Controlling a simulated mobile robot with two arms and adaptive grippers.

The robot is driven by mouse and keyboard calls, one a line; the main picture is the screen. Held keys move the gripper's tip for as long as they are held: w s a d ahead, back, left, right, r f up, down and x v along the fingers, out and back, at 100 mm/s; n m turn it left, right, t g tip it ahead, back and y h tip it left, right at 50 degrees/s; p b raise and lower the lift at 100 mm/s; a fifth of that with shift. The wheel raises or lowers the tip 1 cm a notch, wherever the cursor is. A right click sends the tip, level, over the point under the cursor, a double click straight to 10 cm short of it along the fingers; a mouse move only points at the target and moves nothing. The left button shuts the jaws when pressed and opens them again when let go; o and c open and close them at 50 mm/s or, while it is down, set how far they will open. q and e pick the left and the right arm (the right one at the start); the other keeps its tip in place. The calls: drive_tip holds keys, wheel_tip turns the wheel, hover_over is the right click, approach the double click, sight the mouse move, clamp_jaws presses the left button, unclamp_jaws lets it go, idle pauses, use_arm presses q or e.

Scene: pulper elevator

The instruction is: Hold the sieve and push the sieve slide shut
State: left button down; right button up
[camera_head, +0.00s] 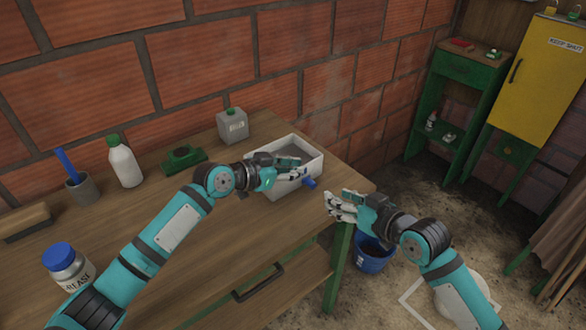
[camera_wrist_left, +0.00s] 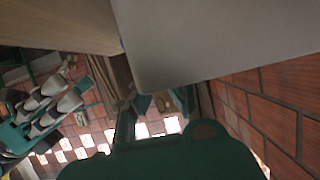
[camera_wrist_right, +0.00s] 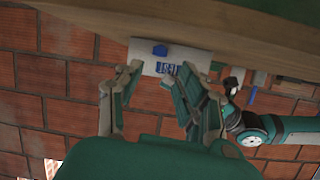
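The sieve seems to be the pale open-topped box (camera_head: 313,166) at the right end of the workbench, with grey inside. A blue part (camera_head: 309,183) sticks out from its right end; this is likely the slide's handle, and blue parts (camera_wrist_right: 165,68) show in the right wrist view. My left gripper (camera_head: 294,167) is at the box, its fingers over the near side; I cannot tell whether they grip it. A pale surface (camera_wrist_left: 220,40) fills much of the left wrist view. My right gripper (camera_head: 334,203) is open and empty, right of and apart from the blue part.
The workbench (camera_head: 215,225) ends just right of the box. A blue bucket (camera_head: 372,256) stands on the floor below my right gripper. A grey canister (camera_head: 232,126), green object (camera_head: 183,158) and white bottle (camera_head: 124,165) stand left of the box. The brick wall is behind.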

sight(314, 170)
drive_tip(key=shift+w, duration=0.1)
drive_tip(key=c, duration=0.3)
drive_tip(key=w+d+m, duration=0.1)
drive_tip(key=w+d+f+m+g+y, duration=0.1)
drive_tip(key=w+d+m, duration=0.1)
drive_tip(key=d, duration=0.1)
drive_tip(key=shift+f+m+y, duration=0.15)
drive_tip(key=shift+m+y, duration=0.25)
clamp_jaws()
drive_tip(key=w+d+r+m+y, duration=0.2)
drive_tip(key=d+r+m+y, duration=0.1)
drive_tip(key=d, duration=0.1)
drive_tip(key=x, duration=0.9)
drive_tip(key=shift+d, duration=0.1)
drive_tip(key=a+f, duration=0.2)
drive_tip(key=shift+s+a, duration=0.35)
drive_tip(key=shift+s+a+f, duration=0.25)
drive_tip(key=shift+s+a, duration=0.05)
drive_tip(key=shift+a, duration=0.05)
